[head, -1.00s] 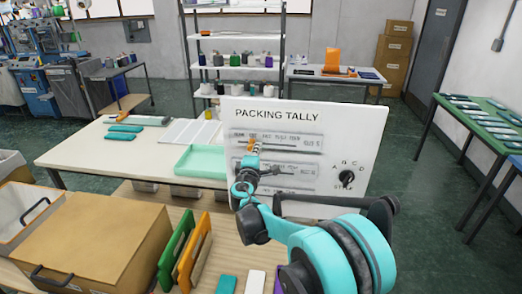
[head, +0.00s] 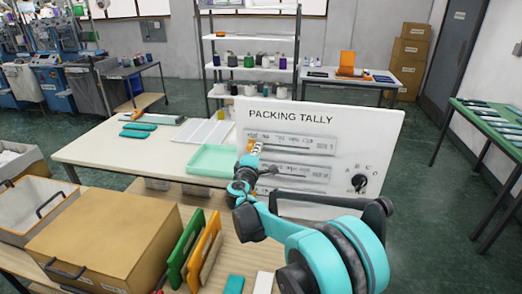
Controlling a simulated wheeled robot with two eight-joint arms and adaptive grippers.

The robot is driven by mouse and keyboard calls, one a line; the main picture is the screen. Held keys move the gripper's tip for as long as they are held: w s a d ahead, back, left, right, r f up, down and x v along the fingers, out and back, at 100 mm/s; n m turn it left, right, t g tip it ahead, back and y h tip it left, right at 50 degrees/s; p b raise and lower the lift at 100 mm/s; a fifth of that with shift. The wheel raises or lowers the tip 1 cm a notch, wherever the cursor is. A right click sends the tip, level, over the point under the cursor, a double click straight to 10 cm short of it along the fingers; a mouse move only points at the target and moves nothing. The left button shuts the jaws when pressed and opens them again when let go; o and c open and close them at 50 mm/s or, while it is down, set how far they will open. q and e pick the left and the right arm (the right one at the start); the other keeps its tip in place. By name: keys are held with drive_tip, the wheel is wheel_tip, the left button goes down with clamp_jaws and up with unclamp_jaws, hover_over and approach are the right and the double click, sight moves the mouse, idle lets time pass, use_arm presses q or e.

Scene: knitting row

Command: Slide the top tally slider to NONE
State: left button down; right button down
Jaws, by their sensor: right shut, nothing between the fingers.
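The white PACKING TALLY board (head: 375,130) stands upright on the table. Its top slot strip (head: 300,143) carries small labels, too small to read surely. The orange top tally slider (head: 254,145) is at or near the left end of that strip. My right gripper (head: 252,157) is shut, with its tips at the slider, seemingly touching it; the fingers partly cover the strip's left end. A second strip (head: 305,171) lies below, partly behind my right arm. My left gripper is not in view.
A black dial (head: 359,183) is at the board's lower right. A mint tray (head: 213,160) lies left of the board. Green (head: 184,250) and orange (head: 207,245) panels and a cardboard box (head: 105,238) stand at front left.

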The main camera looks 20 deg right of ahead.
drive_tip(key=shift+s+d, duration=0.35)
drive_tip(key=shift+d, duration=0.15)
drive_tip(key=v, duration=0.8)
drive_tip(key=shift+d, duration=0.1)
